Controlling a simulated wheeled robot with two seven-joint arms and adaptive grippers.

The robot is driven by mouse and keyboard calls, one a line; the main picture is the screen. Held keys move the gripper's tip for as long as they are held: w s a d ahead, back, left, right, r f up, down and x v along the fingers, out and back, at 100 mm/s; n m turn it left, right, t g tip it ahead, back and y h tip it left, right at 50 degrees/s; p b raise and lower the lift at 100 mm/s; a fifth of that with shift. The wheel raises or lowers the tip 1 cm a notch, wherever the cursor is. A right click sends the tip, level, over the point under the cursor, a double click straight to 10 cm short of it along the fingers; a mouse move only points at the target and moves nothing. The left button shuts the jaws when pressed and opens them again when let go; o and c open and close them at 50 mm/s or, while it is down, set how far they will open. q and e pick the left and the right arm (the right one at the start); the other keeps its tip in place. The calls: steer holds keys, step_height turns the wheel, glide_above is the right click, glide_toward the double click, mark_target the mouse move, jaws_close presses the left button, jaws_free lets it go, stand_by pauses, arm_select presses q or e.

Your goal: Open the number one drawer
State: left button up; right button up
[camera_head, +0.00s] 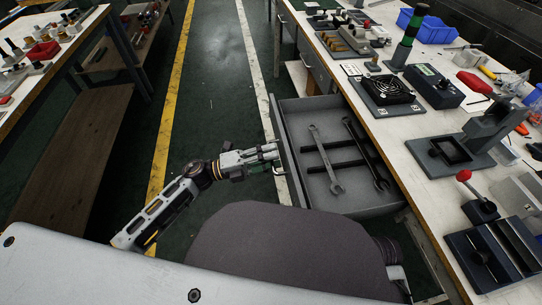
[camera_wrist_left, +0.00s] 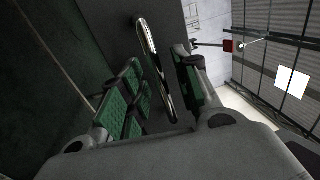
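A grey drawer (camera_head: 352,196) is pulled out from under the long workbench in the head view, its inside showing. No number can be read on it. My left gripper (camera_head: 277,152) is at the drawer's front panel (camera_head: 287,158). In the left wrist view a chrome bar handle (camera_wrist_left: 153,65) runs between the green-padded fingers of my left gripper (camera_wrist_left: 158,88). The fingers stand apart on either side of the handle, with gaps showing, so it is around the handle rather than clamped. My right gripper does not show.
Two wrenches (camera_head: 325,160) and dark bars lie in the drawer. The workbench top (camera_head: 405,130) carries a fan, blue bins (camera_head: 428,27) and several tools. Another bench (camera_head: 40,85) stands at the left. The green floor (camera_head: 215,90) between the benches is clear.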

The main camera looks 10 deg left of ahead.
arm_select(q)
steer(key=v, duration=1.1)
steer(key=shift+a, duration=0.3)
steer(key=shift+s, duration=0.1)
